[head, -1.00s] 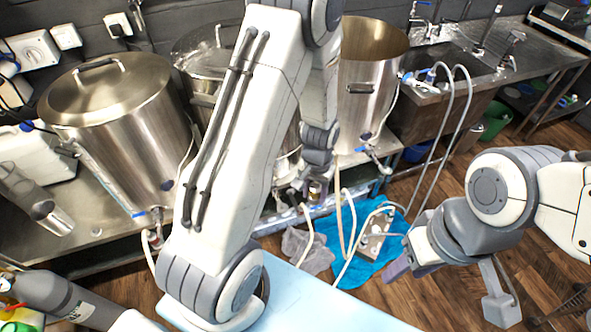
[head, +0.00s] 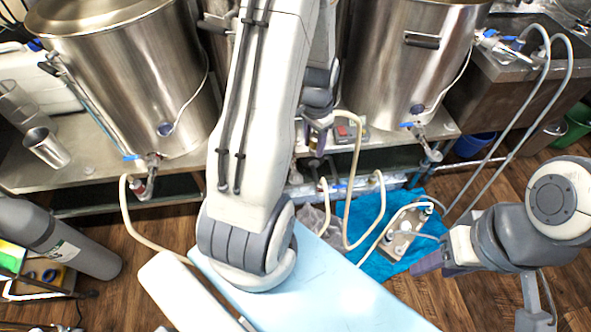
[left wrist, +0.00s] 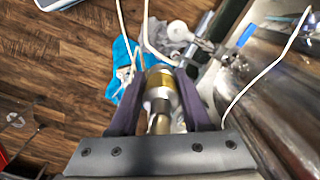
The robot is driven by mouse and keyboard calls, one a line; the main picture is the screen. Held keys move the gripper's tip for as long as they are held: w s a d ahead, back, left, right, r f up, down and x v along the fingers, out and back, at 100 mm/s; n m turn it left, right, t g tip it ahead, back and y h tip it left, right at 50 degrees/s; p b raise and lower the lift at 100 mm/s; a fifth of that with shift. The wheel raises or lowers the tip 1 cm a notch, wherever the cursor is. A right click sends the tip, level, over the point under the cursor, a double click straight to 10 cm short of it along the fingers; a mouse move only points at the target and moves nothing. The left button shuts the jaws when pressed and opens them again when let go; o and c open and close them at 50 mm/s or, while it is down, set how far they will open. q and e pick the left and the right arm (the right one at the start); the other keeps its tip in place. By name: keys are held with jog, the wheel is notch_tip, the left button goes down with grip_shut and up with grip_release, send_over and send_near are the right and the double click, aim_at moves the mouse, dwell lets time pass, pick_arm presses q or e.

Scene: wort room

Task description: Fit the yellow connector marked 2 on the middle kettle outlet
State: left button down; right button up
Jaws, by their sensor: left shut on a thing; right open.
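My left gripper (head: 318,130) is shut on a metal connector with a yellow band (left wrist: 162,80), which lies between its dark fingers in the left wrist view. Its number is too small to read. The middle kettle (head: 217,28) is mostly hidden behind my left arm in the head view, and its outlet is not clearly visible. In the left wrist view a valve with a blue handle (left wrist: 246,36) lies beyond the connector, apart from it, at the upper right; I cannot tell which kettle it belongs to. My right gripper (head: 432,263) is open and empty at the right.
The left kettle (head: 125,75) and right kettle (head: 385,75) stand on the steel bench. Pale hoses hang before it. A blue cloth (head: 378,268) with a grey pump box (head: 405,232) lies on the wooden floor. A gas cylinder (head: 60,240) lies at lower left.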

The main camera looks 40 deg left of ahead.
pick_arm(q)
jog(key=shift+m, duration=0.4)
jog(key=a+f+b, duration=0.1)
jog(key=f+b, duration=0.2)
jog(key=f, duration=0.1)
jog(key=s+a+f+b, duration=0.1)
jog(key=a+f+b, duration=0.1)
jog(key=f+b, duration=0.2)
jog(key=s+a+f+b, duration=0.1)
jog(key=a+f+b, duration=0.1)
jog(key=f+b, duration=0.2)
jog(key=shift+s, duration=0.1)
jog(key=shift+f+b, duration=0.35)
jog(key=shift+f, duration=0.3)
pick_arm(e)
notch_tip(320, 180, down, 14)
pick_arm(q)
jog(key=shift+s, duration=0.15)
pick_arm(e)
jog(key=shift+r, duration=0.15)
pick_arm(q)
jog(key=shift+f+b, duration=0.7)
jog(key=shift+f, duration=0.6)
pick_arm(e)
jog(key=shift+f, duration=0.9)
pick_arm(q)
jog(key=shift+c, duration=1.4)
grip_release()
jog(key=shift+r, duration=0.15)
